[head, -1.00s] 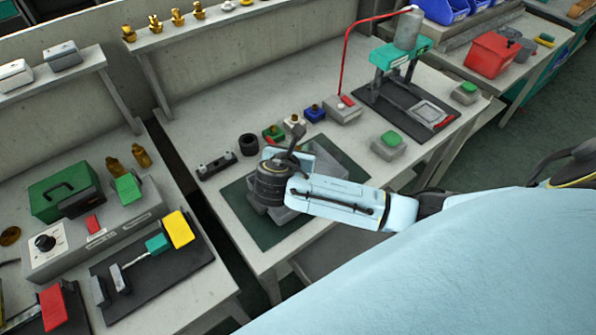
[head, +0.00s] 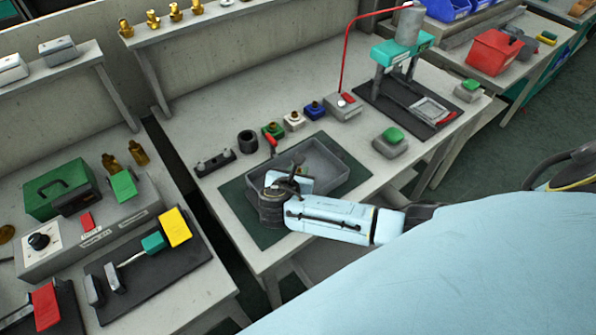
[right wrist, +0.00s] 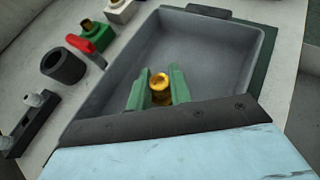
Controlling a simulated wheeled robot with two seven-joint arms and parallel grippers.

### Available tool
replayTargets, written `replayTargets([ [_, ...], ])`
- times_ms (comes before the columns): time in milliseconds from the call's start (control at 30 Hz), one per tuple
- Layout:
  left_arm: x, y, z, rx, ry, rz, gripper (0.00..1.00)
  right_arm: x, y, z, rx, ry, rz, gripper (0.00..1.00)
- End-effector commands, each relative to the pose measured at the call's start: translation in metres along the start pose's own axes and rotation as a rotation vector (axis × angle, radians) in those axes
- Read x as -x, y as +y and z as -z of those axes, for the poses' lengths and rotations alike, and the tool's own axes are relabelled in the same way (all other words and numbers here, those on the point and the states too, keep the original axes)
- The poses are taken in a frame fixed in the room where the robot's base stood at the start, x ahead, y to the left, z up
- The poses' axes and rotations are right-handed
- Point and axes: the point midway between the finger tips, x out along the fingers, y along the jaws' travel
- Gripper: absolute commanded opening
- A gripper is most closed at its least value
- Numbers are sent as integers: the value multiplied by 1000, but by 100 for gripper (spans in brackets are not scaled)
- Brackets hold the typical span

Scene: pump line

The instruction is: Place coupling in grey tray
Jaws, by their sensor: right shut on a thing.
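The grey tray (head: 339,162) sits on a dark green mat (head: 236,200) on the middle bench. Its empty floor and walls also show in the right wrist view (right wrist: 215,55). My right gripper (right wrist: 158,88) is shut on a small brass coupling (right wrist: 159,82), with a green finger on each side of it. In the right wrist view they show against the tray's inside; I cannot tell how high the coupling is. In the head view my right gripper (head: 290,182) is over the left part of the tray, and its fingertips and the coupling are hidden. My left gripper is not in view.
Behind the tray stand a black ring (head: 248,142), a green valve with a red lever (head: 272,131), a white block (head: 294,121) and a blue block (head: 314,110). A dark bar (head: 214,162) lies left. A teal press (head: 402,50) stands at the back right.

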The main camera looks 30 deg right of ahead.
Motion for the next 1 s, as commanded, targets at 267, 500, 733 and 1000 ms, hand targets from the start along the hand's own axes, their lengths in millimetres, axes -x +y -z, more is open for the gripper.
replayTargets([
  [267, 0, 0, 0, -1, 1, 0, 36, -1, 0, 1, 0, 0, 0, 40],
  [500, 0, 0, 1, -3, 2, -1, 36, -1, 0, 1, 0, 0, 0, 42],
  [733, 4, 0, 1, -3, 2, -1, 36, 15, 0, 0, 1, 3, -2, 42],
  [1000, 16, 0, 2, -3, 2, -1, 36, 73, 1, -1, -1, 3, -3, 42],
])
